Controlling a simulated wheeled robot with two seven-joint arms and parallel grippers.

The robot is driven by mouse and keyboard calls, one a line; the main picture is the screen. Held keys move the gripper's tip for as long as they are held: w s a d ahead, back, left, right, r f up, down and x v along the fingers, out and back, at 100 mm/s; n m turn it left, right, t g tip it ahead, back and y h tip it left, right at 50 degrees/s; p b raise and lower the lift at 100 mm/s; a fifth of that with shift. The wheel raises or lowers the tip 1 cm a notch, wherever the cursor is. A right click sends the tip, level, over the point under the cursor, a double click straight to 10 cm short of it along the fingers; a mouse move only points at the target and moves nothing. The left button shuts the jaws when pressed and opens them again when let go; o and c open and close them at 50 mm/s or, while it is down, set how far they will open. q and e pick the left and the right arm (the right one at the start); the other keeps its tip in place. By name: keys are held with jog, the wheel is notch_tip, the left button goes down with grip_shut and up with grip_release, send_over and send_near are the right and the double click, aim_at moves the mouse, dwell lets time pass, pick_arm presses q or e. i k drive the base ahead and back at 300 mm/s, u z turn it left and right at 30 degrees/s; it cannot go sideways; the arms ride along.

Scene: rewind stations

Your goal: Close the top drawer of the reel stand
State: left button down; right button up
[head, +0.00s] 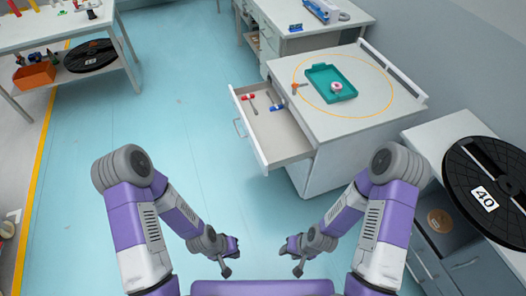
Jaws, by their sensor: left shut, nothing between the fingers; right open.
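The reel stand (342,165) is a white cabinet right of centre. Its top drawer (286,153) is pulled out to the left, with a handle (239,128) on its front. Red and blue tools lie inside the drawer. My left gripper (227,272) is shut and empty, low in the picture, well apart from the drawer. My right gripper (297,271) is open and empty, below the stand and also apart from the drawer.
A teal tray (342,93) with a small roll sits on the stand. A black reel marked 40 (460,170) lies on a grey cabinet at right. A table (50,32) stands at upper left. The blue floor (180,110) left of the drawer is clear.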

aim_at(276, 139)
jog(key=z, duration=0.5)
jog(key=i, duration=1.3)
jog(key=u, duration=0.65)
